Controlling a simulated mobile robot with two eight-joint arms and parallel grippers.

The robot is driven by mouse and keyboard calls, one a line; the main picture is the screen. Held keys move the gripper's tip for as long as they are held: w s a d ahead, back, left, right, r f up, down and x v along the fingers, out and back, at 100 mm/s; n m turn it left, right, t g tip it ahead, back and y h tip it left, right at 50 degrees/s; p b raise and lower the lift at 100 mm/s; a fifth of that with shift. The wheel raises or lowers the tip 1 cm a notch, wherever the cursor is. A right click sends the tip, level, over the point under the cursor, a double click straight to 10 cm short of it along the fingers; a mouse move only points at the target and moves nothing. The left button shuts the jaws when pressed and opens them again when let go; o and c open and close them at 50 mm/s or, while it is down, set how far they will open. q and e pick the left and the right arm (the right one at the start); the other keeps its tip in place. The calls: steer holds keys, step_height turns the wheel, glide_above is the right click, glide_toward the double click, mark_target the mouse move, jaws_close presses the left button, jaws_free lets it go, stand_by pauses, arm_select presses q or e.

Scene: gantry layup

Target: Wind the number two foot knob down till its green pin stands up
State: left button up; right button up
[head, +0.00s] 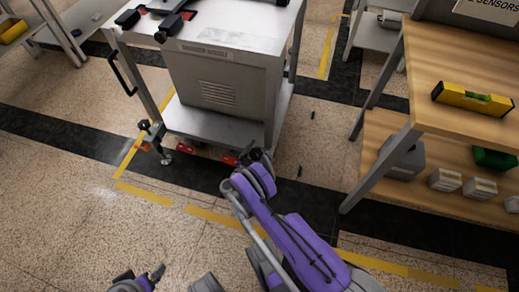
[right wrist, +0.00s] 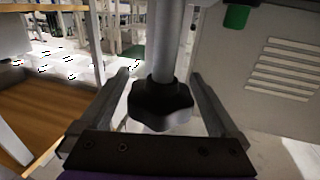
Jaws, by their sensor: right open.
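A black lobed knob (right wrist: 161,103) on a grey vertical rod (right wrist: 166,40) stands between the fingers of my right gripper (right wrist: 159,76) in the right wrist view. The fingers are open, one on each side of the knob, with gaps visible. In the head view my right gripper (head: 256,156) is at the cart's near right lower corner and hides most of that knob. Another black foot knob (head: 145,125) with an orange bracket is at the cart's left leg. No number is readable on either knob. I cannot make out a raised green pin. My left gripper (head: 140,277) appears open and empty at the bottom edge.
The grey cart (head: 180,122) carries a cabinet (head: 218,82) above its lower shelf. A wooden bench (head: 455,62) with a yellow level (head: 472,98) stands to the right. A green piece (right wrist: 236,16) shows beside the cabinet panel. Floor at the left front is clear.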

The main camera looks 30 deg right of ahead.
steer(key=p+v, duration=0.1)
steer(key=v, duration=0.9)
steer(key=shift+s+a+p, duration=0.2)
steer(key=shift+a+p, duration=0.1)
steer(key=shift+p, duration=0.1)
